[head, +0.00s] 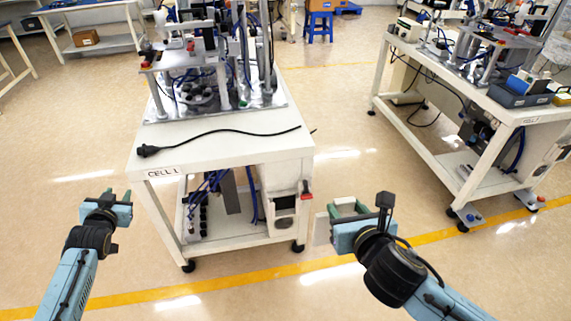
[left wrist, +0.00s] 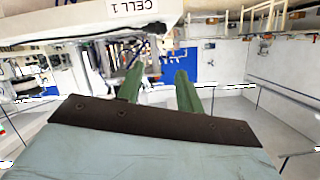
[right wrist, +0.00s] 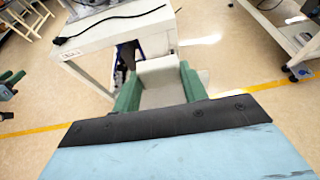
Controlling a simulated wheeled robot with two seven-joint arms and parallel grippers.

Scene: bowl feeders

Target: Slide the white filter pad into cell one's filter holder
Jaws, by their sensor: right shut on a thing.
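My right gripper (head: 345,208) is shut on the white filter pad (head: 322,229), a thin pale plate, in front of the right side of the cell 1 bench. In the right wrist view the pad (right wrist: 158,72) shows pale between the green fingers. The cell 1 bench (head: 228,152) carries a "CELL 1" label. A white box with a dark window (head: 285,202) is at its front right, below the top; I cannot tell whether this is the filter holder. The pad looks apart from it. My left gripper (head: 121,196) is open and empty, left of the bench.
A black cable with a plug (head: 215,135) lies across the bench top's front. A machine (head: 205,80) stands behind it. A red handle (head: 306,190) juts out beside the white box. Another bench (head: 480,90) stands at the right. The floor between the benches is clear.

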